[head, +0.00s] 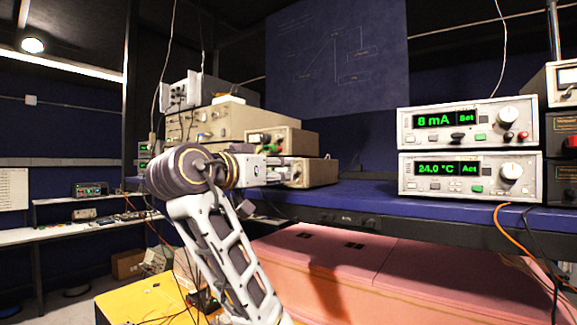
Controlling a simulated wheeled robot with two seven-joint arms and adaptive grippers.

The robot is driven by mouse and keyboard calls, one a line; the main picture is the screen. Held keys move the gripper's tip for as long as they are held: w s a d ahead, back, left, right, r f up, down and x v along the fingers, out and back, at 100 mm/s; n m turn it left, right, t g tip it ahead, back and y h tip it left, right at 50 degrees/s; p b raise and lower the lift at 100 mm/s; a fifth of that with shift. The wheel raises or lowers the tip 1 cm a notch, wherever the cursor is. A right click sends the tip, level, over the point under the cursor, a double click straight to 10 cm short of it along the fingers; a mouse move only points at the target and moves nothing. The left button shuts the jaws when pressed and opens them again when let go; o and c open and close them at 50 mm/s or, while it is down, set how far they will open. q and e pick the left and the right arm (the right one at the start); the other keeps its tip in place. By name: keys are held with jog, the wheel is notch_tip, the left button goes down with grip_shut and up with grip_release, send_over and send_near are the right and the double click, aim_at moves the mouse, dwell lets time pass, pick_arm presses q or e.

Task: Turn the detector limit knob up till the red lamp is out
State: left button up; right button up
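My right arm reaches up from the lower middle and bends to the right. Its gripper (282,172) is small in the picture and points at the front of a beige instrument box (317,172) on the blue shelf. I cannot tell whether the fingers touch anything or how far apart they are. Another beige box (293,141) with small coloured parts on its front sits on top of it. The detector limit knob and the red lamp cannot be made out for certain; the wrist and gripper cover part of these fronts. My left gripper is out of view.
Two white display units stand stacked at the right, the upper (470,125) reading 8 mA and the lower (470,176) 24.0 °C. More instruments (215,117) are stacked behind my wrist. The blue shelf (375,195) is bare between. Pink foam (350,265) lies below.

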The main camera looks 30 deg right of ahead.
aim_at(293, 168)
jog(key=shift+p+x, duration=0.65)
jog(key=shift+x, duration=1.9)
grip_shut()
jog(key=shift+f+m+b, duration=0.1)
jog(key=shift+m+b, duration=1.1)
jog(key=shift+b, duration=0.65)
jog(key=shift+m+b, duration=0.55)
jog(key=shift+m, duration=0.05)
